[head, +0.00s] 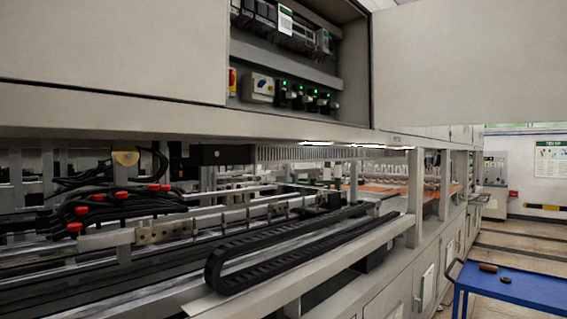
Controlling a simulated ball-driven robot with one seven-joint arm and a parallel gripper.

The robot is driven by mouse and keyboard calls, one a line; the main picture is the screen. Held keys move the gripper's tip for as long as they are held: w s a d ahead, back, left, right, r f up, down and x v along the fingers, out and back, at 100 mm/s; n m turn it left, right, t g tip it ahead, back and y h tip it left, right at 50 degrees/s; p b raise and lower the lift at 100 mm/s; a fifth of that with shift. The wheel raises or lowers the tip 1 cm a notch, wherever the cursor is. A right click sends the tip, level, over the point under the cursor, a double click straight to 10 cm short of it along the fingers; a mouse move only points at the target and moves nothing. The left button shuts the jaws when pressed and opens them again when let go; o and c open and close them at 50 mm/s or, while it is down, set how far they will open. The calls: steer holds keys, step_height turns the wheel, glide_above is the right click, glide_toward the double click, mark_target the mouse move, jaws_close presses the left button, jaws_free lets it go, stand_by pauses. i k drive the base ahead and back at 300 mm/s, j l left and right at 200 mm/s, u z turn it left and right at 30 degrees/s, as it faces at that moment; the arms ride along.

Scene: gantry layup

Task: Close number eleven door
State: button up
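An upper cabinet compartment (334,83) stands open in the head view, with electrical modules and green lights inside. A large pale door panel (468,62) stands at its right side and appears swung outward towards me; its right part runs out of the picture. A flat closed panel (110,50) covers the cabinet to the left of the opening. I can read no number eleven on any door. Lower cabinet doors (388,300) along the machine's base look shut. My gripper is not in view.
A black cable chain (290,247) and rails run along the machine bed below the cabinet. A blue cart (515,287) with small dark items stands at the lower right. The floor aisle (525,240) beyond it looks clear.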

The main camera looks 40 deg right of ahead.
mark_target(437, 63)
steer(key=l, duration=0.95)
steer(key=k+l+u, duration=0.15)
steer(key=l, duration=0.8)
steer(key=k+l+u, duration=0.1)
steer(key=l, duration=0.6)
steer(key=k+l+u, duration=0.1)
steer(key=k+l, duration=0.25)
steer(key=l, duration=0.3)
steer(key=k+l+u, duration=0.15)
steer(key=l, duration=0.5)
steer(key=k+l+u, duration=0.1)
steer(key=k+l, duration=0.3)
steer(key=l, duration=0.2)
steer(key=k+l+u, duration=0.1)
steer(key=k+l, duration=0.2)
steer(key=l, duration=0.3)
steer(key=k+l+u, duration=0.1)
steer(key=k+l, duration=0.25)
steer(key=l, duration=0.2)
steer(key=k+l+u, duration=0.15)
steer(key=k+l, duration=0.2)
steer(key=l, duration=0.2)
steer(key=k+l+u, duration=0.1)
steer(key=k+l, duration=0.3)
steer(key=l, duration=0.1)
